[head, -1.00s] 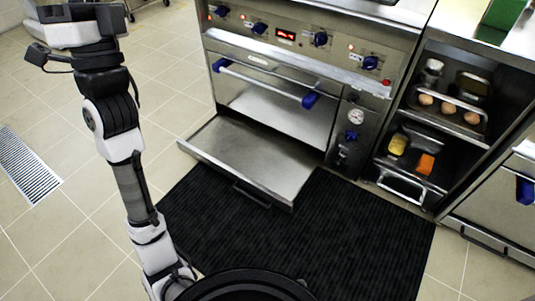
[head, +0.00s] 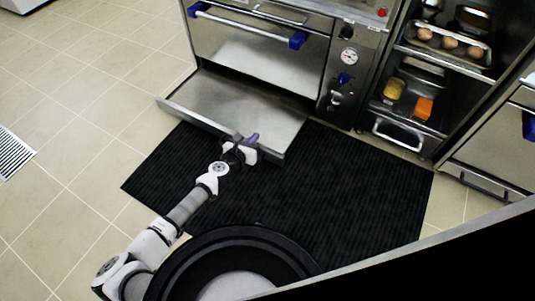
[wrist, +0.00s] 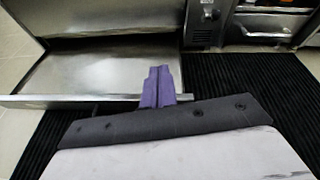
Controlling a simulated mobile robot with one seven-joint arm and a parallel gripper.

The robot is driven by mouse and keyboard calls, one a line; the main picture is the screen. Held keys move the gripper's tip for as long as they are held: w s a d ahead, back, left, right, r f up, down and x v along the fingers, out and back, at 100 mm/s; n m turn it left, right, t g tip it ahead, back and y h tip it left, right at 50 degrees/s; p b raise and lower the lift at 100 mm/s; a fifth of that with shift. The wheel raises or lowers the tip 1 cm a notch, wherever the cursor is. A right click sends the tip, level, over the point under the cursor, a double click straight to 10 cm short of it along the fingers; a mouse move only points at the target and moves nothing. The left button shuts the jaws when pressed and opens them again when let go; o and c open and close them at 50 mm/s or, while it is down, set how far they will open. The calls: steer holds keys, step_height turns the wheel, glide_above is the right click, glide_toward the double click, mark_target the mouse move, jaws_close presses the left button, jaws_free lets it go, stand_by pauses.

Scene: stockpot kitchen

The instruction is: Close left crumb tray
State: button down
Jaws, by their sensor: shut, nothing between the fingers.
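The crumb tray (head: 240,100) is a flat steel drawer below the oven, pulled out over the floor and black mat. It also shows in the wrist view (wrist: 95,73), with its front edge running across the picture. My gripper (head: 251,139) is at the tray's front edge, right of its middle. Its purple fingers (wrist: 158,87) are shut together and empty, and overlap the front edge in the wrist view. I cannot tell whether they touch it. The tray's front handle is hidden behind my gripper in the head view.
The steel oven (head: 255,50) with a blue-ended handle stands above the tray. To the right is an open shelf unit (head: 410,110) with eggs and food on trays. A black mat (head: 340,180) covers the floor in front. A dark panel edge crosses the lower right.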

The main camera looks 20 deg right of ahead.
steer(key=s+a+f+m+g+y, duration=0.25)
steer(key=s+f, duration=0.45)
steer(key=f, duration=0.6)
steer(key=w+d+f+b, duration=0.4)
steer(key=w+d+b, duration=0.1)
steer(key=w+d, duration=0.3)
steer(key=shift+w+f+h, duration=0.25)
steer(key=shift+w+h, duration=0.1)
steer(key=shift+h, duration=0.1)
steer(key=shift+d, duration=0.1)
steer(key=shift+d, duration=0.15)
